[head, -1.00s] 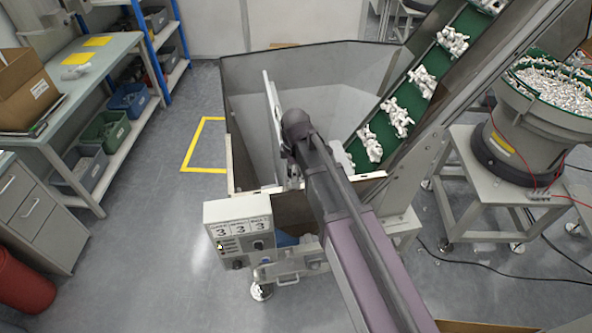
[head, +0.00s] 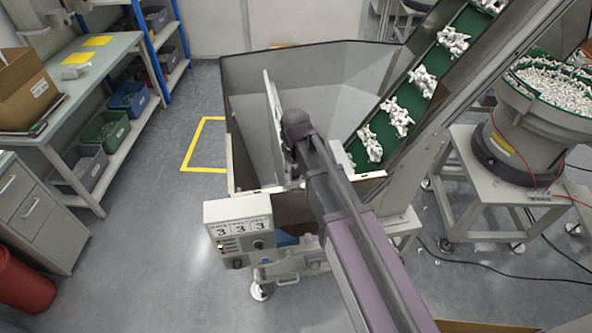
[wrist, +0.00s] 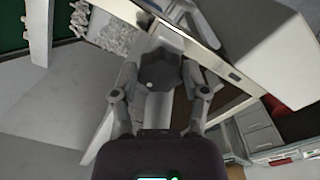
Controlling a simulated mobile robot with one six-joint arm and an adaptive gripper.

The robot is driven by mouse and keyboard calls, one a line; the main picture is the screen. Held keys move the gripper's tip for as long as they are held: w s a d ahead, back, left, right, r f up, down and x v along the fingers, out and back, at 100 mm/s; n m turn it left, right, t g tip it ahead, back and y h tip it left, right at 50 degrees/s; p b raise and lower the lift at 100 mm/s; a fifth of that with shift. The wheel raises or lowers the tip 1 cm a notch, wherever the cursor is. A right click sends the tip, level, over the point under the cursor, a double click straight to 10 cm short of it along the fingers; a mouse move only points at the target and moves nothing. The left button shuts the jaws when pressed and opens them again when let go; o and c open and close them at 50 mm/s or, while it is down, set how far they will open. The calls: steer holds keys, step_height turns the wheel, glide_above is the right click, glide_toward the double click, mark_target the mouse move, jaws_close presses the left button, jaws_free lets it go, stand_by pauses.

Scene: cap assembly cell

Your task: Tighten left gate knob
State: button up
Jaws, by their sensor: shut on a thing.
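The dark grey knob (wrist: 160,72) shows in the middle of the wrist view, at the top of a pale upright strip. My gripper (wrist: 160,66) is shut on it, with one finger against each side. In the head view my arm covers the knob and most of my gripper. The light grey gate plate (head: 271,110) stands upright inside the hopper, just left of my wrist.
The grey hopper (head: 245,82) surrounds the plate. The green conveyor (head: 388,114) carries white parts up to the right. A control box (head: 238,222) sits at the hopper's front. A bowl feeder (head: 510,125) stands right.

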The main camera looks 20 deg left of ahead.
steer(key=m, duration=1.2)
steer(key=shift+s+a, duration=0.1)
stand_by(0.4)
steer(key=o, duration=1.1)
steer(key=shift+o, duration=0.2)
steer(key=shift+n, duration=0.4)
